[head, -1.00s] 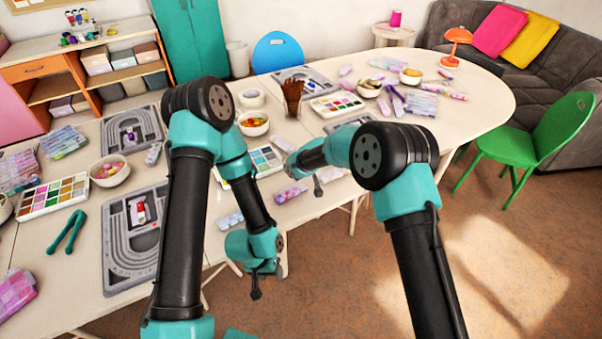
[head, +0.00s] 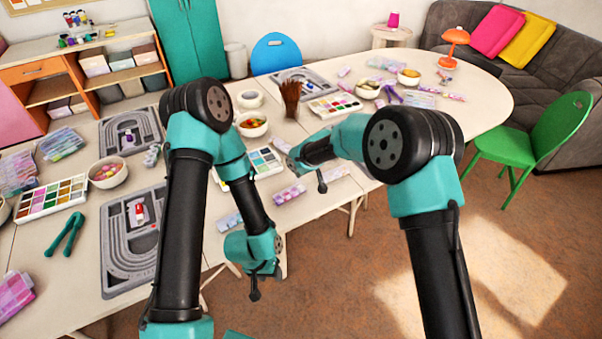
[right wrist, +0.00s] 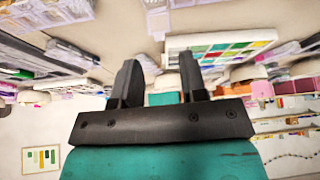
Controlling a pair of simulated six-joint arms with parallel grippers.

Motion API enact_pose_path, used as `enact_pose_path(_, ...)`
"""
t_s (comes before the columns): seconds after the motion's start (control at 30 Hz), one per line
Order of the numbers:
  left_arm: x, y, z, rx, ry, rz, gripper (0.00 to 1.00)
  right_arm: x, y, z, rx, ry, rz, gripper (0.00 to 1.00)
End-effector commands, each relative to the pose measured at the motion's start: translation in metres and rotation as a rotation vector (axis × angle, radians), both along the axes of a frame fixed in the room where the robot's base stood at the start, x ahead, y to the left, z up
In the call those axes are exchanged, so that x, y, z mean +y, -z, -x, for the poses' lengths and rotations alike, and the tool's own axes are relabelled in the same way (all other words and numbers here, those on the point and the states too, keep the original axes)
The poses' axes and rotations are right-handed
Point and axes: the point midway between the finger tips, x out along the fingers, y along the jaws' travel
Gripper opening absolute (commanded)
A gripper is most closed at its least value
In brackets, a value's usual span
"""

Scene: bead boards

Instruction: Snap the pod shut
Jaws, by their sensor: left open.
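A small red and white thing (head: 139,211), which looks like the pod, sits on the near grey bead board (head: 115,262) at the left in the head view. It is too small to tell whether its lid is open or shut. My left gripper (head: 278,266) hangs low past the table's front edge, well to the right of that board, open and apart from the pod. My right gripper (right wrist: 158,82) is open and empty in the right wrist view, its two dark fingers apart. In the head view it is over the table's middle, far from the pod.
Teal tweezers (head: 66,234) lie left of the near board. A paint palette (head: 52,197) and a bowl of beads (head: 107,172) stand behind.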

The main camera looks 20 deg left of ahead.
Motion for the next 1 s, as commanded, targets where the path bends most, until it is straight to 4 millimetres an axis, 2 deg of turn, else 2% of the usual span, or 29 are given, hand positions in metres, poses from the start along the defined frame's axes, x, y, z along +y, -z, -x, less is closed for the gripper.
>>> enact_pose_path(0.03, 0.000, 0.000, 0.000, 0.000, 0.000, 0.000, 0.49, -0.003, -0.009, 0.002, -0.002, 0.000, -0.001, 0.39)
enact_pose_path(0.6, 0.000, 0.000, 0.000, 0.000, 0.000, 0.000, 0.49, -0.040, -0.093, 0.030, -0.002, 0.000, -0.001, 0.39)
enact_pose_path(0.8, 0.000, 0.000, 0.000, 0.000, 0.000, 0.000, 0.49, -0.046, -0.106, 0.036, 0.000, -0.001, 0.001, 0.39)
enact_pose_path(1.0, 0.000, 0.000, 0.000, 0.000, 0.000, 0.000, 0.49, -0.047, -0.108, 0.036, 0.001, -0.001, 0.002, 0.39)
